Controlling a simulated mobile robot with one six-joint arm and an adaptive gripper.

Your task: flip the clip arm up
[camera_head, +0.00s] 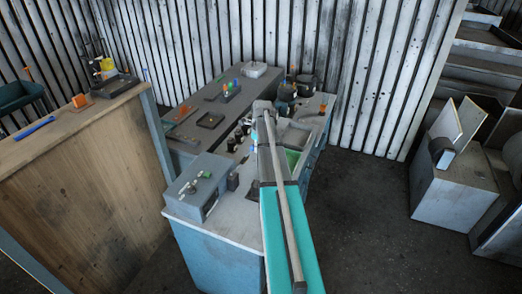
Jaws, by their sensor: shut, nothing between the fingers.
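A grey box-shaped unit (199,186) sits on the near end of the blue-sided bench. Small fittings, one of them green, stand on its top; it may be the blower housing. The clip arm is too small to make out, so I cannot tell whether it is up or down. My arm (277,170) reaches from the bottom edge over the bench, right of the grey unit. My gripper cannot be made out; its fingers seem hidden behind the arm or lost among dark shapes on the bench.
A wooden-sided counter (85,185) stands at left with a blue bar (35,128) and an orange item (81,101) on top. Small parts crowd the far bench. A green-lined tray (292,160) lies right of my arm. Grey floor (375,220) is clear at right.

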